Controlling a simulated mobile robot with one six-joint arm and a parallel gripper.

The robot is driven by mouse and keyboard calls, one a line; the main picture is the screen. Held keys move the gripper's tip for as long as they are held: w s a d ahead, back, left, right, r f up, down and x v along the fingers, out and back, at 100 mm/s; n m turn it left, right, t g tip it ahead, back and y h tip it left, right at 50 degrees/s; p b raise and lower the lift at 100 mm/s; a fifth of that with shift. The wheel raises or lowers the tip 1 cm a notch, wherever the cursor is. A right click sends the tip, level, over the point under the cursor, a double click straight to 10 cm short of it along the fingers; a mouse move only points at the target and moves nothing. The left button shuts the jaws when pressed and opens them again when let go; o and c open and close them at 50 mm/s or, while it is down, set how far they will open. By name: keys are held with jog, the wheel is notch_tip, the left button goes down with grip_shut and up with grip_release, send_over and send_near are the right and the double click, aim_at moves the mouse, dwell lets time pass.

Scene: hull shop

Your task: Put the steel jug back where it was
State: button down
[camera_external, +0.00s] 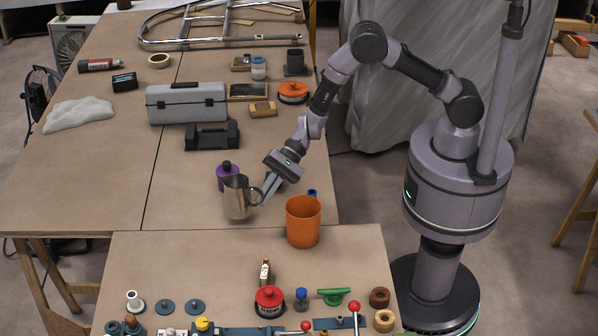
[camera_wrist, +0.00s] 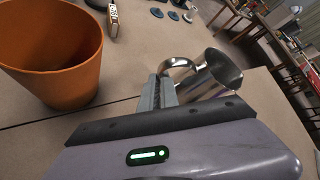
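The steel jug (camera_external: 237,198) is a shiny metal vessel, roughly upright, over the near part of the large table with its handle toward the right. My gripper (camera_external: 263,192) comes in from the right and its fingers are at the handle, closed on it. In the wrist view the jug (camera_wrist: 216,76) lies beyond the fingers, and its curved handle meets the fingertips (camera_wrist: 160,92). Whether the jug's base touches the tabletop is hard to tell.
A purple bottle (camera_external: 227,172) stands close behind the jug. An orange bucket (camera_external: 303,222) stands to the right of it. A black holder (camera_external: 212,136) and grey toolbox (camera_external: 187,103) are farther back. The near bench (camera_external: 200,265) carries several small parts. Bare tabletop lies left of the jug.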

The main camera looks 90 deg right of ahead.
aim_at(249, 214)
jog(key=w, duration=0.3)
jog(key=shift+w+a+f, duration=0.15)
jog(key=shift+w+a, duration=0.25)
jog(key=shift+s+f+b, duration=0.1)
jog(key=shift+f+b, duration=0.85)
jog(key=shift+f, duration=0.8)
jog(key=shift+f, duration=0.15)
jog(key=c, duration=1.6)
grip_release()
